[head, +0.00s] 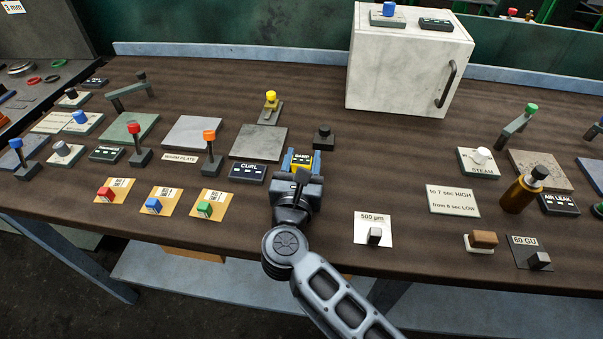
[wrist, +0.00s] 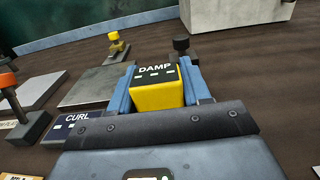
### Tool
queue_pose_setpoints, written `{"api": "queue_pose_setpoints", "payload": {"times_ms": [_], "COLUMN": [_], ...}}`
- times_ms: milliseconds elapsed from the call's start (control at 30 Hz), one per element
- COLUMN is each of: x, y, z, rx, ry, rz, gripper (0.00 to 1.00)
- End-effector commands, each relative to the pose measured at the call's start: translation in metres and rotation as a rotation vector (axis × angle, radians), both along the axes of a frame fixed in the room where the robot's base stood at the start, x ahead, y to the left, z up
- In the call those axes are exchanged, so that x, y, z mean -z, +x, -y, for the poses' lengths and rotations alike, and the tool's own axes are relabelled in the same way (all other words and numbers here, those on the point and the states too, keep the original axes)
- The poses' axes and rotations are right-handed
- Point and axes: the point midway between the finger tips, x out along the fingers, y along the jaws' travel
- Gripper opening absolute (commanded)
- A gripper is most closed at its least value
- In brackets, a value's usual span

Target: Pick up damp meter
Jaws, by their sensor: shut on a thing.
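The damp meter (wrist: 157,92) is a yellow block with a black top face marked DAMP. In the wrist view it sits between the two blue fingers of my gripper (wrist: 160,95), which are shut on its sides. In the head view the damp meter (head: 301,160) shows only in part between the fingers of my gripper (head: 302,162), near the middle of the bench. My gripper and wrist hide its lower part. I cannot tell whether it touches the bench or is raised.
A black CURL block (head: 248,173) stands just left of my gripper. A small black knob (head: 323,137) stands close behind it to the right. A white cabinet (head: 400,70) is at the back. The brown bench (head: 385,160) is clear to the right of my gripper.

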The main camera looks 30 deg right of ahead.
Motion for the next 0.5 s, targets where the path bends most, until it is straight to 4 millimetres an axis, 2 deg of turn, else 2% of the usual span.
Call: {"api": "queue_pose_setpoints", "payload": {"times_ms": [33, 167, 500], "x": [0.0, 0.0, -0.004], "y": [-0.0001, -0.0001, 0.0002], "z": [-0.0001, -0.0001, -0.0001], "rx": [0.0, 0.0, 0.0], "ry": [0.0, 0.0, 0.0], "rz": [0.0, 0.0, 0.001], "gripper": [0.21, 0.08, 0.08]}}
